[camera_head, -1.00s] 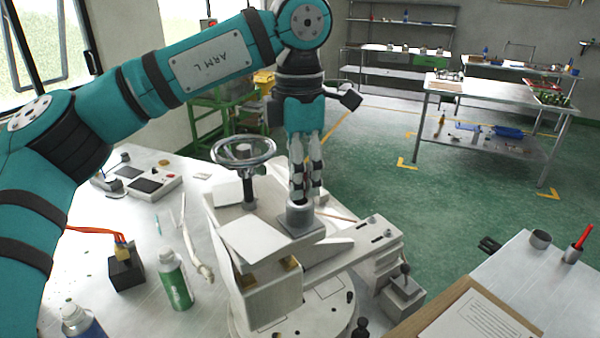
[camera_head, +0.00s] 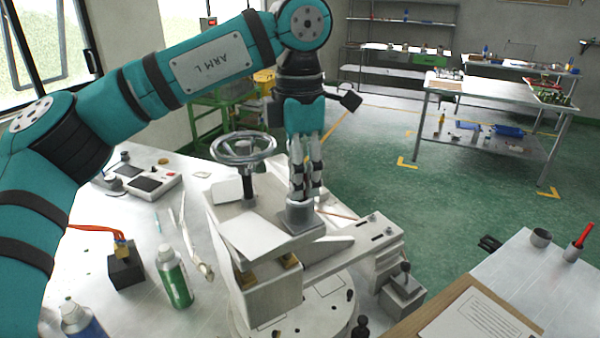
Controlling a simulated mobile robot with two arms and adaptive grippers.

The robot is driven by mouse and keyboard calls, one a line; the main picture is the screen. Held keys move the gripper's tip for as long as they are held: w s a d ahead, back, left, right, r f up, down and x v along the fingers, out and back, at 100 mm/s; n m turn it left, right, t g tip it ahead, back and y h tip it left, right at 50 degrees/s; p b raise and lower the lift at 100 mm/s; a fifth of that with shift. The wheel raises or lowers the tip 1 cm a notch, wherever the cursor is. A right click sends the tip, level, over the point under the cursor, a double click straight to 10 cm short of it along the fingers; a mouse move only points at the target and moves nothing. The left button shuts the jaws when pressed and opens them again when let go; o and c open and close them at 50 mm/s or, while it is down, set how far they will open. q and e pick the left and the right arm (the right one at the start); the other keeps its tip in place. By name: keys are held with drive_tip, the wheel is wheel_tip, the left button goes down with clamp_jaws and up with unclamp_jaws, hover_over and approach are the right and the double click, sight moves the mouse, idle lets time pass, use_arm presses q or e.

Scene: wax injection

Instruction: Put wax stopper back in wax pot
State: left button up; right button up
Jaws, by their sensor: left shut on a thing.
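The wax pot (camera_head: 300,216) is a short grey metal cylinder on a square base, on top of the white wax injection machine (camera_head: 268,300). My left gripper (camera_head: 306,193) points straight down over the pot, with its fingertips at the pot's rim. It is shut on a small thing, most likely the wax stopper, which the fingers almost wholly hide. I cannot tell how deep the stopper sits in the pot's mouth. My right gripper is not in view.
A handwheel (camera_head: 243,148) stands on the machine just left of my gripper. A green-and-white bottle (camera_head: 174,277) and a black block with a brass fitting (camera_head: 125,268) stand on the left table. A clipboard (camera_head: 478,322) lies on the right table.

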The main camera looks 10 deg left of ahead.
use_arm(q)
drive_tip(key=shift+f+b, duration=0.5)
drive_tip(key=shift+f, duration=0.35)
drive_tip(key=o, duration=1.2)
drive_tip(key=shift+r, duration=0.1)
drive_tip(key=shift+c, duration=0.2)
wheel_tip(320, 180, up, 12)
drive_tip(key=shift+w, duration=0.1)
drive_tip(key=shift+a, duration=0.1)
